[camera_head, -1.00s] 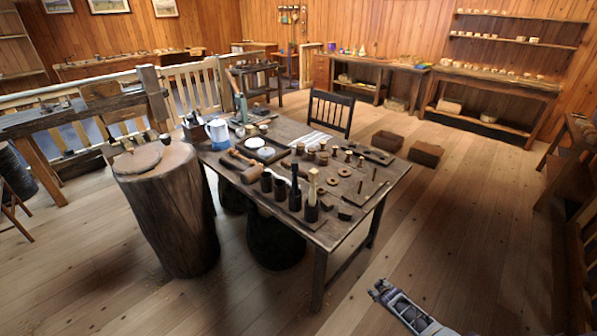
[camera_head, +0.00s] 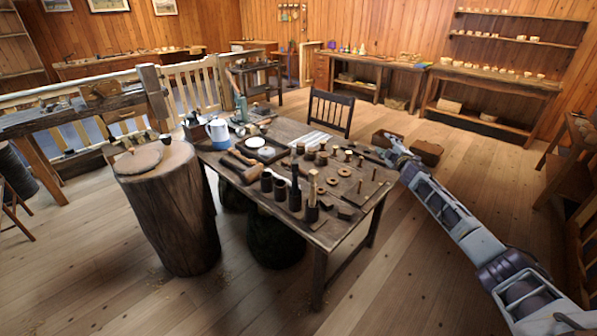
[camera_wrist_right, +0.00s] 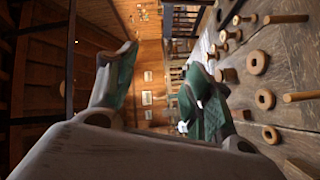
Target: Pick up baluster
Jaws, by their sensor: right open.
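My right gripper (camera_head: 393,153) is at the right far corner of the work table (camera_head: 335,232), close to the table's edge. In the right wrist view its two green-padded fingers (camera_wrist_right: 163,62) stand apart with nothing between them. Upright turned pieces stand at the table's front: a dark slim one (camera_head: 295,187) and a pale one (camera_head: 312,190) with a dark lower part. I cannot tell which piece is the baluster. The gripper is apart from both, to their right and farther back. My left gripper is not in view.
Pale pegs and wooden rings (camera_wrist_right: 256,62) lie on the table beside the gripper. A mallet (camera_head: 240,165), a white-and-blue jug (camera_head: 217,133) and dark cups crowd the left side. A chair (camera_head: 330,110) stands behind.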

